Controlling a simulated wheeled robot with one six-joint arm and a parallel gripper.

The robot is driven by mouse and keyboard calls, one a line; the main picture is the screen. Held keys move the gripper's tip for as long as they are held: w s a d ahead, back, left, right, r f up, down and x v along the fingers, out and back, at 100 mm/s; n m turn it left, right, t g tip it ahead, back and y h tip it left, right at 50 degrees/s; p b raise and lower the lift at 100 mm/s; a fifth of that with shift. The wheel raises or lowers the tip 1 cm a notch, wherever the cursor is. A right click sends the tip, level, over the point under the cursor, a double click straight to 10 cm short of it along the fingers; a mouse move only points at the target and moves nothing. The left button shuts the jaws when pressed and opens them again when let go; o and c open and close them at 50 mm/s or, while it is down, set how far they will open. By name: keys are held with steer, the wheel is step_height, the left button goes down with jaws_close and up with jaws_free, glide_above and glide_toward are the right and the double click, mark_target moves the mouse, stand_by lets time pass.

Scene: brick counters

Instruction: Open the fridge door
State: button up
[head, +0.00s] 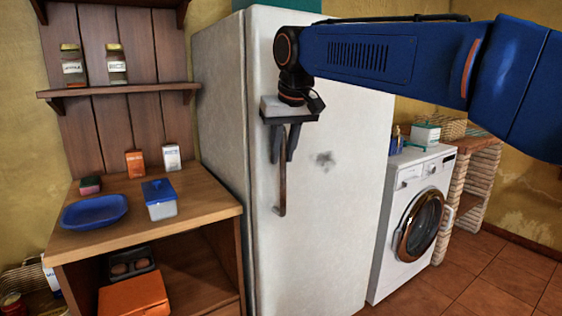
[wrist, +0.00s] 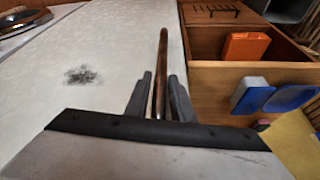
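The white fridge (head: 340,230) stands in the middle of the head view, its door shut against the body. A dark upright bar handle (head: 282,185) is on the left side of the door; it also shows in the wrist view (wrist: 162,60). My gripper (head: 283,155) points down at the upper part of the handle. In the wrist view my gripper's fingers (wrist: 160,78) stand on either side of the handle, with a narrow gap visible beside it. The gripper looks open; the handle's top end is hidden behind it.
A wooden counter (head: 220,207) with a blue plate (head: 94,211) and a blue-lidded box (head: 159,198) stands left of the fridge. A washing machine (head: 388,257) stands to the right. Tiled floor (head: 490,280) shows at the lower right.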

steer(key=shift+x, duration=1.45)
jaws_close()
steer(key=shift+s, duration=0.1)
